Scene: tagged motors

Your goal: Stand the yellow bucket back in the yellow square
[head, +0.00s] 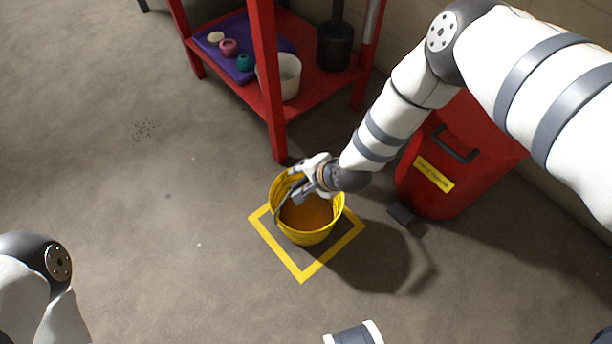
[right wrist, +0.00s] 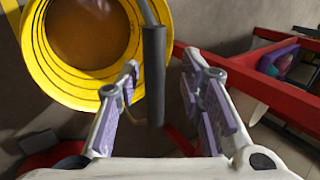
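The yellow bucket (head: 307,238) stands upright inside the yellow square (head: 277,254) marked on the floor, with brownish-orange contents inside. In the right wrist view the bucket (right wrist: 48,62) fills the upper left. My right gripper (head: 292,193) is over the bucket's rim. In the right wrist view its two fingers (right wrist: 163,78) are spread apart, with the bucket's dark handle grip (right wrist: 155,75) between them, closer to the left finger. I cannot tell whether that finger touches it. The square's far corner is hidden behind the bucket and arm. My left gripper is out of view.
A red shelf (head: 278,130) stands behind the bucket, holding a purple tray (head: 215,52), a white container (head: 288,78) and a dark bottle (head: 336,48). A red bin (head: 430,190) with a pedal stands to the right. The floor at left is clear.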

